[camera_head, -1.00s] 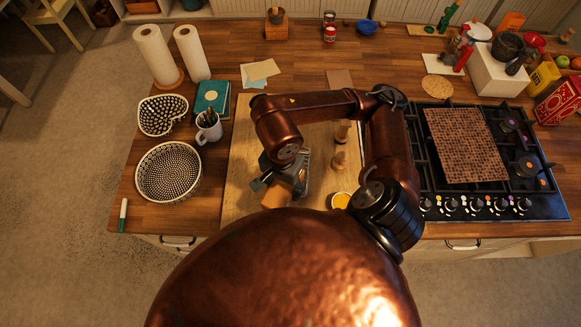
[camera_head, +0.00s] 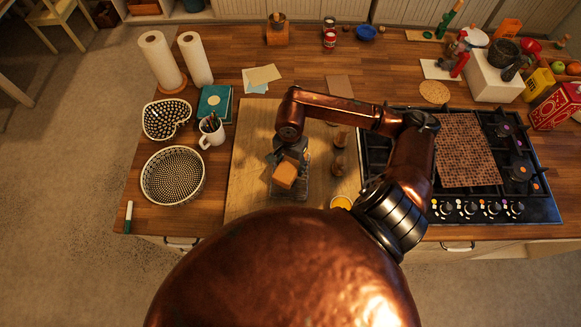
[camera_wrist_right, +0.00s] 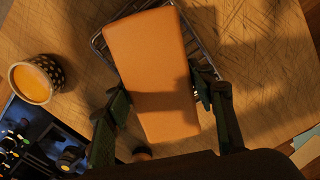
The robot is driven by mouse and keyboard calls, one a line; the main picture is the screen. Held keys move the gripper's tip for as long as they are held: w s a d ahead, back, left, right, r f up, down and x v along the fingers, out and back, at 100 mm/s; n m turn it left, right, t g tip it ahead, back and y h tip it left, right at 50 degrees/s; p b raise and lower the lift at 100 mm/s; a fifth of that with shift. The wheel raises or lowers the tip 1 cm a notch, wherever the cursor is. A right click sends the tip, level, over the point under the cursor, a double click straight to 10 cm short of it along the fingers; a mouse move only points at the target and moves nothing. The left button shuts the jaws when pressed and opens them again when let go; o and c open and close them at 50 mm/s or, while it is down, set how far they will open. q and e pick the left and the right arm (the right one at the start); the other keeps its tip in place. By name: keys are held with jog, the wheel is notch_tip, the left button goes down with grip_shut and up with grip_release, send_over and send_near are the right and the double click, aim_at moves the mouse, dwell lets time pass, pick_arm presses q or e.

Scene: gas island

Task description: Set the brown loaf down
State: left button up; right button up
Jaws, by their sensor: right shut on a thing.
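The brown loaf (camera_head: 285,175) is a smooth orange-brown block. My right gripper (camera_head: 291,160) is shut on it above the wooden board (camera_head: 252,140). In the right wrist view the loaf (camera_wrist_right: 150,75) lies between the two dark fingers of the right gripper (camera_wrist_right: 165,115). A wire rack (camera_wrist_right: 205,65) shows behind the loaf there, partly covered by it. I cannot tell whether the loaf touches the rack. My left gripper is not in view.
Two wooden knobbed pieces (camera_head: 339,152) stand on the board to the right. A cup of yellow liquid (camera_wrist_right: 36,80) is near the board's front edge. The gas hob (camera_head: 520,200) lies right; a patterned bowl (camera_head: 172,175) and a mug (camera_head: 212,133) stand left.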

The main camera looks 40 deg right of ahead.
aim_at(291, 169)
notch_tip(291, 169, down, 3)
jog(key=shift+w+d+f+p, duration=0.1)
jog(key=shift+w+d+p, duration=0.05)
jog(key=shift+p, duration=0.75)
jog(key=shift+f, duration=0.35)
jog(key=o, duration=1.5)
jog(key=shift+o, duration=0.2)
